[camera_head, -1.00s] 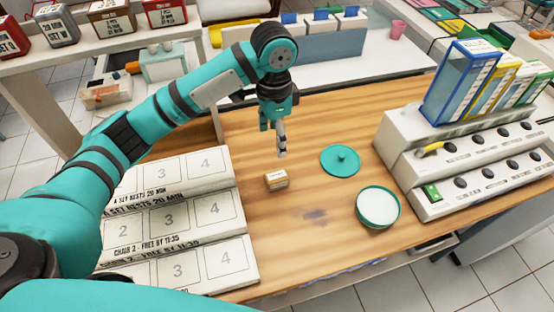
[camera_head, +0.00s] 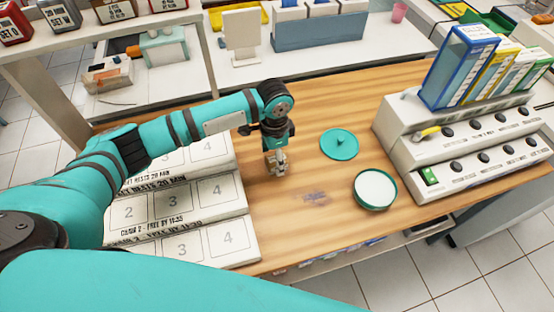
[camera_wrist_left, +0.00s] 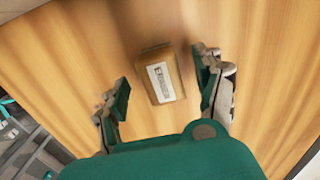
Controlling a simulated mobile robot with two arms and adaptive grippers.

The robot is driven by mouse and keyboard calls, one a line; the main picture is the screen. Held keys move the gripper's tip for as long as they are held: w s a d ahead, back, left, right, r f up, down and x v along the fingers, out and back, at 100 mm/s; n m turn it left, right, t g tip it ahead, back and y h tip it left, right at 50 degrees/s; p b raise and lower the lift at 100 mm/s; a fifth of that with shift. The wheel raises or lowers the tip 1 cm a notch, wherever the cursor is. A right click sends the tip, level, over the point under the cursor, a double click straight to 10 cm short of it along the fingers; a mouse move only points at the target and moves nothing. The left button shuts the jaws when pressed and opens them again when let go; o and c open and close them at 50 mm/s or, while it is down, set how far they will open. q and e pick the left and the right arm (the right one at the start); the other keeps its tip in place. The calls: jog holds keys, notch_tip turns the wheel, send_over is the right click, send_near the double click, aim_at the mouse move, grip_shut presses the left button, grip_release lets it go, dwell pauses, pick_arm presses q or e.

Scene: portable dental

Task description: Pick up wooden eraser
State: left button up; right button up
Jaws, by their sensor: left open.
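The wooden eraser (camera_wrist_left: 160,75) is a small brown block with a white label. In the left wrist view it lies on the wooden tabletop, between and slightly beyond the fingertips of my left gripper (camera_wrist_left: 160,88). Gaps show on both sides of it, so the fingers appear apart from it. In the head view my left gripper (camera_head: 275,162) points down at the table and hides most or all of the eraser. My left gripper is open and empty. My right gripper is in neither view.
A stepped white rack with numbered slots (camera_head: 215,193) stands left of the gripper. A green lid (camera_head: 339,144) and a round green-rimmed dish (camera_head: 375,189) lie to the right. A white panel unit with knobs (camera_head: 470,140) carries upright coloured boxes. Bare tabletop lies in front of the gripper.

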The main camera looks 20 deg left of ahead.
pick_arm(q)
jog(key=shift+f, duration=1.25)
jog(key=c, duration=1.3)
jog(key=shift+o, duration=0.2)
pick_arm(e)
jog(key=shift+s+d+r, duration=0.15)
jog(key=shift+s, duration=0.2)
pick_arm(q)
jog(key=shift+r, duration=0.5)
jog(key=shift+s+d+r+b, duration=0.1)
jog(key=shift+s+r+b, duration=0.15)
jog(key=shift+r, duration=0.4)
jog(key=shift+s+r+b, duration=0.15)
jog(key=shift+r+b, duration=0.05)
jog(key=shift+r, duration=0.4)
jog(key=s+d, duration=0.1)
jog(key=s, duration=0.3)
jog(key=s+d+r+b, duration=0.1)
jog(key=s+d, duration=0.1)
jog(key=s, duration=0.3)
jog(key=s+d, duration=0.2)
jog(key=s, duration=0.3)
jog(key=shift+s+r, duration=0.15)
jog(key=shift+r, duration=0.15)
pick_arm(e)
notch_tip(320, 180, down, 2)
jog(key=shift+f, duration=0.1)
